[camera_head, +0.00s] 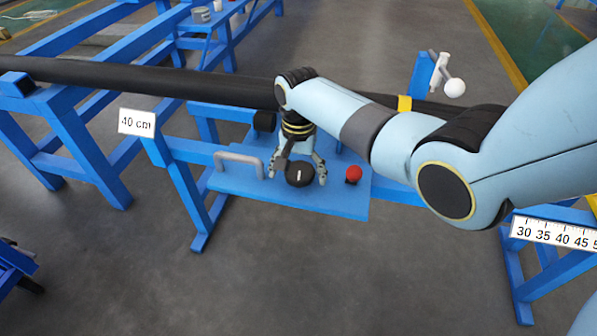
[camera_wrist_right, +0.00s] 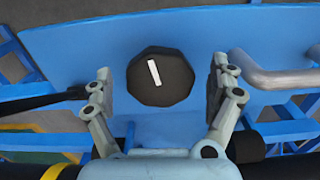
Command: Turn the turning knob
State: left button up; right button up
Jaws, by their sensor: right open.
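The turning knob (camera_head: 299,174) is a black round knob with a white mark, on a tilted blue panel (camera_head: 335,205). In the right wrist view the knob (camera_wrist_right: 160,76) shows many-sided, with its white bar tilted slightly off vertical. My right gripper (camera_head: 299,176) is at the knob in the head view, its fingers spread on both sides. In the wrist view the right gripper (camera_wrist_right: 162,83) is open, with a gap between each finger and the knob. Whether the fingertips are level with the knob is hard to tell. My left gripper is not in view.
A red button (camera_head: 353,174) sits on the panel just right of the knob. A grey handle (camera_head: 239,162) stands to its left and also shows in the wrist view (camera_wrist_right: 275,78). A long black pipe (camera_head: 160,78) runs behind. A white-knobbed lever (camera_head: 447,80) is at the back right.

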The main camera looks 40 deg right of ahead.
jog(key=shift+c, duration=2)
jog(key=c, duration=0.8)
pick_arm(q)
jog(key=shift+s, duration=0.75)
